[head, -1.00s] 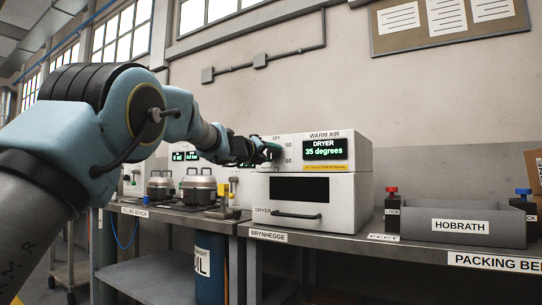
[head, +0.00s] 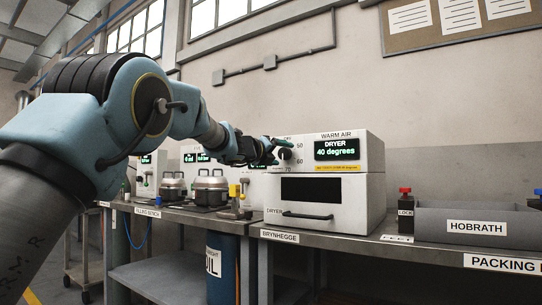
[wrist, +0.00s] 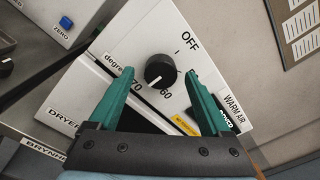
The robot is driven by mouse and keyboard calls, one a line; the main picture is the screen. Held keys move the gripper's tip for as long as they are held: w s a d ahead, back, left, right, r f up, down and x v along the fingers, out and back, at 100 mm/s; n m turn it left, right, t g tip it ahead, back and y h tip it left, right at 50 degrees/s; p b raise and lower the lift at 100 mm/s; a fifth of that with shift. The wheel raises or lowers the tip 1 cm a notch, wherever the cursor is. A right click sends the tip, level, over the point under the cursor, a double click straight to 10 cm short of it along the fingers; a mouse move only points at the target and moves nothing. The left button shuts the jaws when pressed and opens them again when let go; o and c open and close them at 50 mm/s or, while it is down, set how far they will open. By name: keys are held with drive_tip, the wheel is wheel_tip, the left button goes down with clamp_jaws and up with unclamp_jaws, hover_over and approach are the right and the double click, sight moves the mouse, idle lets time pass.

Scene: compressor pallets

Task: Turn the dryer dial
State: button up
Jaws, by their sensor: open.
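The dryer (head: 350,150) is a white box on the bench, with a green display (head: 337,150) reading "40 degrees". Its black dial (head: 285,154) is on the front panel, left of the display. In the wrist view the dial (wrist: 160,71) has a white pointer line and sits among the marks OFF, 60 and 70. My gripper (head: 272,148) is at the dial's left in the head view. In the wrist view its two green fingers (wrist: 158,85) are open, one on each side of the dial, with visible gaps; I see no contact.
The dryer drawer handle (head: 307,215) sticks out below. Two lidded metal pots (head: 210,187) and a yellow-topped fitting (head: 234,198) stand on the left bench. A grey Hobrath tray (head: 477,226) and a red-topped lock block (head: 405,210) are to the right.

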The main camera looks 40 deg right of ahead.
drive_tip(key=b+v, duration=0.1)
drive_tip(key=v, duration=0.8)
drive_tip(key=shift+a+b, duration=0.2)
drive_tip(key=shift+b, duration=0.1)
drive_tip(key=w+a+f+n+t+y, duration=0.45)
drive_tip(key=w+a+f+n, duration=0.5)
drive_tip(key=w+a, duration=0.25)
drive_tip(key=w+a+f+n+t+y, duration=0.1)
drive_tip(key=w+a+f+n+y, duration=0.15)
drive_tip(key=a+f+n, duration=0.6)
drive_tip(key=w+a+f+n+t+y, duration=0.15)
drive_tip(key=a+f+n+y, duration=0.3)
drive_tip(key=a, duration=0.65)
drive_tip(key=s+a+f+n+g+y, duration=0.2)
drive_tip(key=s+a+f+n, duration=0.25)
drive_tip(key=a+f, duration=0.35)
drive_tip(key=s+a+f+n+g+y, duration=0.3)
drive_tip(key=a+f+n, duration=0.3)
drive_tip(key=a, duration=0.4)
drive_tip(key=s+a+f+n+g, duration=0.2)
drive_tip(key=s+a+f+n, duration=0.2)
drive_tip(key=s, duration=0.3)
drive_tip(key=s+a+f+n+g, duration=0.2)
drive_tip(key=s+a+f+n, duration=0.25)
drive_tip(key=s, duration=0.35)
wheel_tip(320, 180, up, 30)
drive_tip(key=p, duration=2.9)
drive_tip(key=shift+y+p, duration=0.3)
drive_tip(key=shift+y, duration=0.15)
